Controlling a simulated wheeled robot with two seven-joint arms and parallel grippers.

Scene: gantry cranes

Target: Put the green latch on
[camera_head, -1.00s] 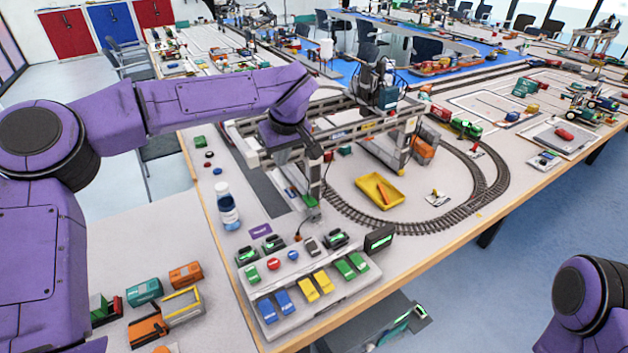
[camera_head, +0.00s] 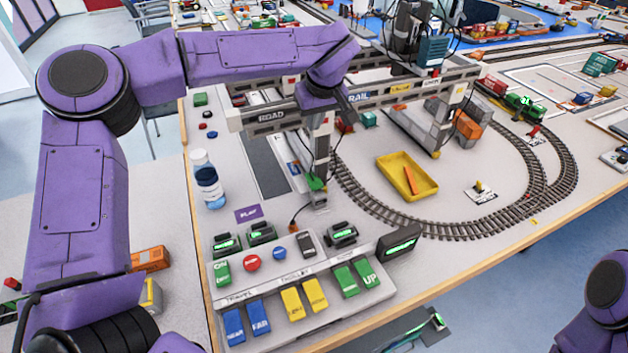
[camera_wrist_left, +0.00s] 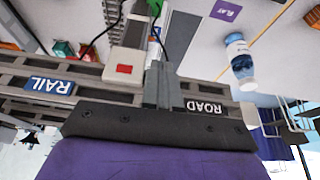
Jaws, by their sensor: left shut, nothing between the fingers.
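The green latch (camera_head: 222,273), marked ON, is a small green key at the left end of the upper row on the sloped grey control panel (camera_head: 325,318). A red button (camera_head: 251,263) and a blue button (camera_head: 279,253) sit to its right. My left gripper (camera_head: 350,107) is at the gantry crane beam, behind and above the panel, well away from the latch. In the left wrist view its fingers (camera_wrist_left: 162,86) are shut and empty, in front of the beam between the RAIL and ROAD signs. The latch is not in that view. My right gripper is out of view.
The gantry crane beam (camera_head: 268,117) and its near leg (camera_head: 320,155) stand behind the panel. A water bottle (camera_head: 207,180) stands at the left, with a purple card (camera_head: 248,213) near it. A yellow tray (camera_head: 407,178) lies inside the track loop at the right.

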